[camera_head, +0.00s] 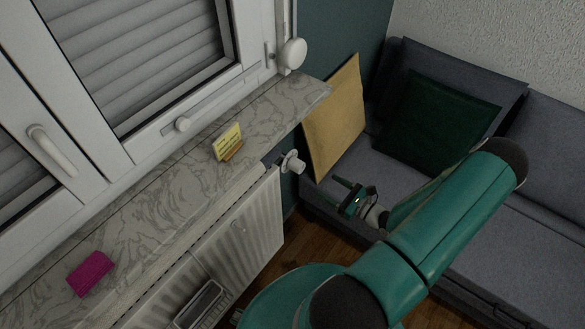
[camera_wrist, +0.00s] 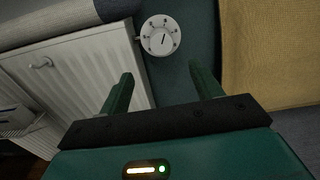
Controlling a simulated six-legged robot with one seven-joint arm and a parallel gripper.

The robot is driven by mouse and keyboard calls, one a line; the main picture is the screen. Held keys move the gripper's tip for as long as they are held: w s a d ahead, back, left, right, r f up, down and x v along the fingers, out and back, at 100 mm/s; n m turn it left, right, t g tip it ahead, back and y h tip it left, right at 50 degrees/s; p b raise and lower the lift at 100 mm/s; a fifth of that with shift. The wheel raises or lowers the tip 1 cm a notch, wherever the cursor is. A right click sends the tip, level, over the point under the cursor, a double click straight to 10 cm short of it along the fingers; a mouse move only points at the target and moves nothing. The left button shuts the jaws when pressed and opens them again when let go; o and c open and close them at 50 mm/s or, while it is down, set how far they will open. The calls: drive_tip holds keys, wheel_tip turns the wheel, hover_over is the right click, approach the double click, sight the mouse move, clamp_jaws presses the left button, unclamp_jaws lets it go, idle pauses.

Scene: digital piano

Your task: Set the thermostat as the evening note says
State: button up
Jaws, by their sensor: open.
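The thermostat (camera_head: 292,162) is a white round knob at the upper right end of the radiator. In the wrist view its dial (camera_wrist: 160,35) faces me, with dark marks around the rim and a dark pointer; the marks are too small to read. A yellow note (camera_head: 227,141) stands in a small wooden holder on the marble sill; its writing is too small to read. My gripper (camera_head: 345,191) is open and empty, to the right of and a little below the thermostat. In the wrist view my two green fingers (camera_wrist: 161,85) are apart, with the dial beyond them.
The white radiator (camera_head: 240,232) runs under the marble windowsill (camera_head: 165,185). A magenta block (camera_head: 91,273) lies on the sill. A tan panel (camera_head: 336,118) leans by the grey sofa (camera_head: 470,215), close to the thermostat's right. A white round fitting (camera_head: 291,53) is by the window.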

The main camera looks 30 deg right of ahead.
sight(302, 169)
drive_tip(key=x, duration=1.4)
drive_tip(key=shift+d+f, duration=0.1)
drive_tip(key=shift+d, duration=0.05)
drive_tip(key=c, duration=1)
